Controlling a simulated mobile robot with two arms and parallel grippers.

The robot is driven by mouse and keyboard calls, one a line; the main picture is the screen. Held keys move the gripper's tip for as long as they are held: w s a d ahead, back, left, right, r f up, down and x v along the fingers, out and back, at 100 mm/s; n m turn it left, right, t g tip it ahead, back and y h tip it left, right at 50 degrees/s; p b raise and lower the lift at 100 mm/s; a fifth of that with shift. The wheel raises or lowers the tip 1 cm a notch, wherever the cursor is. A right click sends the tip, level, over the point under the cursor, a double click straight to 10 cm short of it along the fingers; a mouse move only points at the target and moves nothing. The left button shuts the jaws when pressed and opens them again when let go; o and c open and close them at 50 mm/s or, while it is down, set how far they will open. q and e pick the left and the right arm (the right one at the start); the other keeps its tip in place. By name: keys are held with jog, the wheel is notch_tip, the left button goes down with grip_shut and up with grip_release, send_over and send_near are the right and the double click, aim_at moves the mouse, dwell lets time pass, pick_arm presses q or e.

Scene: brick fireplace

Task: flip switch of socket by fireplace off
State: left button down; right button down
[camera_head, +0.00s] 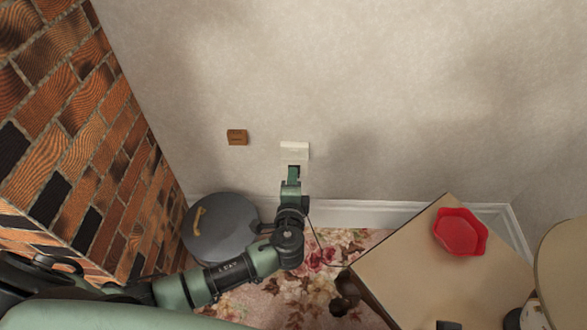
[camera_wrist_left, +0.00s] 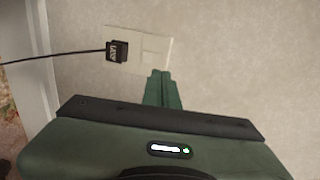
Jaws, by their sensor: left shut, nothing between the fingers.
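The white socket (camera_head: 294,149) is on the pale wall, right of the brick fireplace (camera_head: 75,130). In the left wrist view the socket plate (camera_wrist_left: 151,53) has a black plug (camera_wrist_left: 117,51) in its left part, with a cable running left. My left gripper (camera_head: 293,172) is shut and empty. It reaches up to the lower part of the socket and hides some of it. In the left wrist view its fingertips (camera_wrist_left: 161,74) are at the plate's lower right edge; I cannot tell whether they touch. The switch's position is too small to tell. My right gripper is not in view.
A small brown box (camera_head: 237,137) is on the wall left of the socket. A round grey lidded container (camera_head: 222,232) stands below, beside the fireplace. A table (camera_head: 405,265) with a red dish (camera_head: 461,232) stands at the right. The wall above the socket is clear.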

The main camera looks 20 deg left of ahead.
pick_arm(q)
jog(key=v, duration=0.2)
jog(key=r+v, duration=0.1)
jog(key=v, duration=0.2)
jog(key=shift+w+r+p, duration=0.1)
jog(key=shift+p, duration=0.3)
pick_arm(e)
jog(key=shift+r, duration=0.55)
